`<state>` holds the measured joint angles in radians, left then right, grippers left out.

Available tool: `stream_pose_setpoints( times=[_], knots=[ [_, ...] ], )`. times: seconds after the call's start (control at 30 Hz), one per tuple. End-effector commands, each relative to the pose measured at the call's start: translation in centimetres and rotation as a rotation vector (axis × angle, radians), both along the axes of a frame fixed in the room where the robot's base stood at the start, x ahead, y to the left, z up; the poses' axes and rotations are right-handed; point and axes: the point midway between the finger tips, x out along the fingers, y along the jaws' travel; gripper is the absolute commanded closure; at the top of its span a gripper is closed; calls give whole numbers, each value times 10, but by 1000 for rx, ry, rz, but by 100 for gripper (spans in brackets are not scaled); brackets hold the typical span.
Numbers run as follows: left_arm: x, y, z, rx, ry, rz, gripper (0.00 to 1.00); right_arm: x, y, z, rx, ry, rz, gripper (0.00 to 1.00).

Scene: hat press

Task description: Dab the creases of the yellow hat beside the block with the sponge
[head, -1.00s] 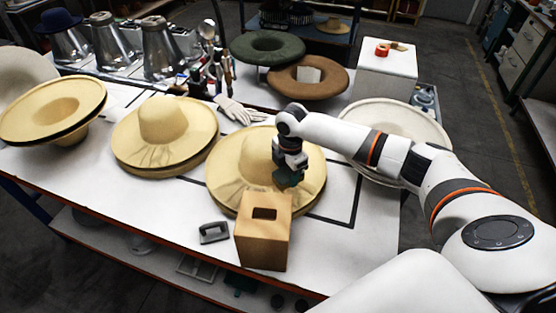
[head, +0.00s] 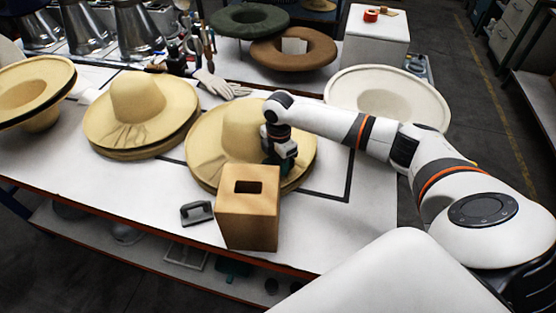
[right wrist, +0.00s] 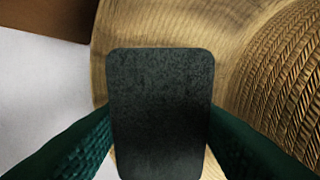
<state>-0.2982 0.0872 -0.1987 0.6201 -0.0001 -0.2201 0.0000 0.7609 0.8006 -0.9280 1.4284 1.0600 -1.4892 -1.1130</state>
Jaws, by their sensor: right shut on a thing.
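A yellow wide-brimmed hat (head: 205,160) lies on the table behind a tan box-shaped block (head: 262,222) with a slot in its top. My right gripper (head: 281,152) is over the right side of this hat, partly covering it. In the right wrist view its green fingers are shut on a dark grey-green sponge (right wrist: 160,105). Behind the sponge are the hat's brim (right wrist: 130,30) and woven crown (right wrist: 290,90). I cannot tell whether the sponge touches the straw. My left gripper is not in view.
A second yellow hat (head: 139,100) with creases at its crown's base lies to the left, and another upturned one (head: 35,85) beyond it. A dark handled tool (head: 196,213) lies left of the block. A white hat (head: 388,95) lies behind my right arm.

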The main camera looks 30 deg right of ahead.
Motion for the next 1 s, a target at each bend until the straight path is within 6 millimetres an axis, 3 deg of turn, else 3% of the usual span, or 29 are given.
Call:
stream_pose_setpoints(
  times=[0.3,1.0],
  knots=[
    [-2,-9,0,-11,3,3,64,0,0,1,0,0,0,69],
    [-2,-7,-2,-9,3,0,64,0,0,-4,0,0,-1,69]
  ],
)
